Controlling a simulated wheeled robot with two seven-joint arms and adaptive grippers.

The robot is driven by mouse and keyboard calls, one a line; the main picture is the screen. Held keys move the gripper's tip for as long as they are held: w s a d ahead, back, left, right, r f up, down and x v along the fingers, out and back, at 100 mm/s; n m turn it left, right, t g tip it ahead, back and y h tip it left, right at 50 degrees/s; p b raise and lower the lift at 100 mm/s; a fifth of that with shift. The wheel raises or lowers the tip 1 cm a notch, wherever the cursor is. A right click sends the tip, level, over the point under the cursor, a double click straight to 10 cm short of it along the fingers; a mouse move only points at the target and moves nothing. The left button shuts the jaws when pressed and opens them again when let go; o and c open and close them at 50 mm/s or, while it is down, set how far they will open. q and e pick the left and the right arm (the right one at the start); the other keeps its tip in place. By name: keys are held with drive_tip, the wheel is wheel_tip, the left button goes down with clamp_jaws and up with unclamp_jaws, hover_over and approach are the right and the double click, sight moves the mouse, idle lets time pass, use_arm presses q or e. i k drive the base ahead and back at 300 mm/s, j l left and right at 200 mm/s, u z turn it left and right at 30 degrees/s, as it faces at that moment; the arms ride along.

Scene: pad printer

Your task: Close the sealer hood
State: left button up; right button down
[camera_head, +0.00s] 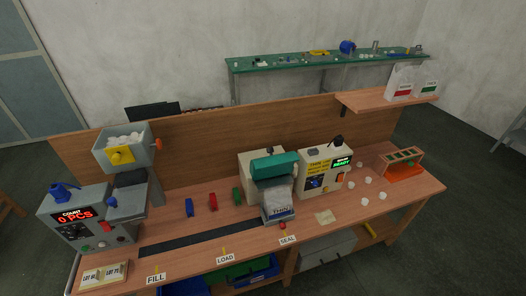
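The sealer stands right of the middle of the workbench, with a cream body (250,163). Its teal hood (275,163) juts forward at the top of the body, above a grey and white bag (279,199) marked "THIN". The lower front of the hood sits close to the bag's top; I cannot tell whether they touch. A cream control box (314,179) with a green "READY" display stands to the right of the sealer. Neither of my grippers is in view.
A counting machine (75,232) reading "0 PCS" and a hopper (117,157) stand at the left. Red, blue and green clips stand behind a dark strip (190,233). Several white pieces and an orange rack (402,171) lie at the right. A red button (283,226) is before the sealer.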

sight(271, 165)
drive_tip(key=i+j+u, duration=0.75)
drive_tip(key=k+j, duration=0.05)
drive_tip(key=k, duration=0.05)
